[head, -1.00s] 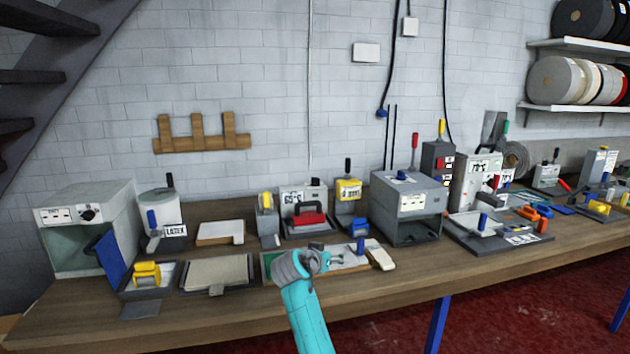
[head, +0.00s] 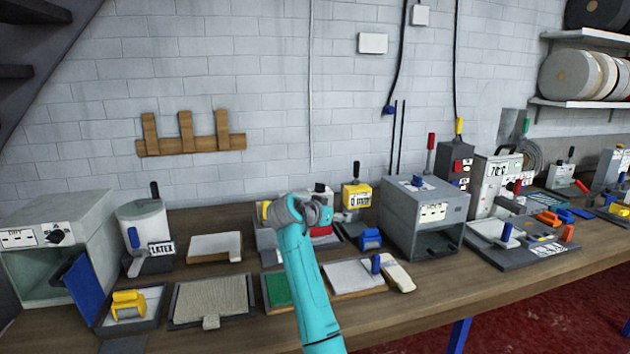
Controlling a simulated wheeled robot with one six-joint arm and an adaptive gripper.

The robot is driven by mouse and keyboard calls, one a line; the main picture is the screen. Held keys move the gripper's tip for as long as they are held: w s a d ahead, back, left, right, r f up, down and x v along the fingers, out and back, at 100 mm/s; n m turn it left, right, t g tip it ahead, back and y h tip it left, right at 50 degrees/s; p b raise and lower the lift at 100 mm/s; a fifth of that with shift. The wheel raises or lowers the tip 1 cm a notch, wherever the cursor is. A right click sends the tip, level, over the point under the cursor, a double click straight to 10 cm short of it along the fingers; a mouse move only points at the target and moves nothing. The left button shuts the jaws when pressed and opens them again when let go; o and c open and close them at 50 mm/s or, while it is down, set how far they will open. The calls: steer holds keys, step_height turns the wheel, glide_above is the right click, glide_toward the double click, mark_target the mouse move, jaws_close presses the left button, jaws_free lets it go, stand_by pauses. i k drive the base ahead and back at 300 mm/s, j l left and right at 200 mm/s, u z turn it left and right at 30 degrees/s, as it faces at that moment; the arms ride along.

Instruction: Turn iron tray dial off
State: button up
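The iron tray (head: 268,240) stands against the back of the bench, mostly hidden behind my arm. The red iron (head: 321,231) on it shows only in part, to the right of my wrist. A dark knob (head: 320,188) shows on top of the pale box behind the iron; its setting cannot be read. My gripper (head: 296,205) is in front of the iron tray and overlaps it in the picture. Its fingers point away and are hidden by my wrist, so their opening and any contact with the dial cannot be seen.
A yellow-topped stand (head: 356,195) and a grey open box (head: 425,213) are to the right. A white pot labelled LATEX (head: 142,225) and a pale board (head: 214,247) are to the left. A green mat (head: 278,290) and a white pad (head: 352,275) lie in front.

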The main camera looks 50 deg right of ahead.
mark_target(320, 188)
steer(key=i+l, duration=0.65)
steer(key=i, duration=0.2)
